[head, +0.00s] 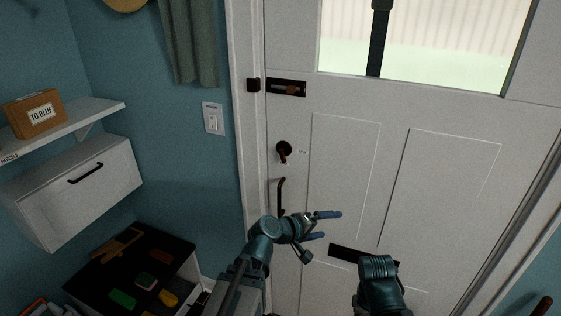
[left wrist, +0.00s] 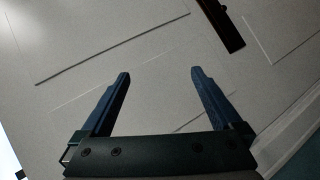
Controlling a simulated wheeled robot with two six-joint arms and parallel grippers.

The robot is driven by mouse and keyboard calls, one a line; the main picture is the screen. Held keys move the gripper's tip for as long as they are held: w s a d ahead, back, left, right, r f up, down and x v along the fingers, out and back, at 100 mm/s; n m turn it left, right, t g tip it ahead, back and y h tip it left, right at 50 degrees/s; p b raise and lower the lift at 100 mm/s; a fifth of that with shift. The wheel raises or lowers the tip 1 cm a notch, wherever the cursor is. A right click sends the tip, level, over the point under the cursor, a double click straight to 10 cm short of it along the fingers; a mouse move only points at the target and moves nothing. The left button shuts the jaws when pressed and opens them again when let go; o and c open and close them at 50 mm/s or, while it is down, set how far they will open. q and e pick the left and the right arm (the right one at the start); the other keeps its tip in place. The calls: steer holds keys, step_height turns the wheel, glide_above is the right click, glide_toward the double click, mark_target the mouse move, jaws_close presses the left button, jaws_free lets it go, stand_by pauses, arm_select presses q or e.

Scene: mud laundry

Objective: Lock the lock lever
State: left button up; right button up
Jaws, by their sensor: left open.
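A dark round lock with a small lever (head: 284,150) is on the white door (head: 345,165), near its left edge. A dark bolt-type latch (head: 286,87) is higher up, with a brownish piece in it. I cannot tell which of the two the task means. My left gripper (head: 326,226) is open and empty, below and to the right of the round lock and apart from it. In the left wrist view its two blue fingers (left wrist: 160,74) are spread before the door panel. My right arm shows at the bottom, but its gripper does not.
A dark door handle (head: 281,195) stands out just left of my left gripper. A dark slot plate (head: 350,256) is low on the door; a dark plate also shows in the left wrist view (left wrist: 222,24). A shelf (head: 95,115), cabinet (head: 80,190) and dark-topped bench are at left.

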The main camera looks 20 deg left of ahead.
arm_select(q)
steer(key=w+a+r+n+t+y, duration=0.1)
steer(key=w+a+r+n+t, duration=0.15)
steer(key=a, duration=0.35)
steer(key=w+a+r+n+t+y, duration=0.1)
steer(key=a+r+n+t+y, duration=0.15)
steer(key=a+n, duration=0.2)
steer(key=n+t+y, duration=0.2)
steer(key=n+y, duration=0.2)
steer(key=n, duration=0.2)
glide_toward(278, 158)
steer(key=w+d+r, duration=0.2)
steer(key=w+r, duration=0.1)
steer(key=w, duration=0.3)
steer(key=shift+s+d+f+h+b, duration=0.1)
steer(key=shift+s+f+h+b, duration=0.05)
steer(key=shift+s+h+b, duration=0.15)
steer(key=shift+w, duration=0.1)
steer(key=c, duration=1.4)
steer(key=m, duration=0.3)
steer(key=shift+a, duration=0.2)
steer(key=shift+m, duration=0.3)
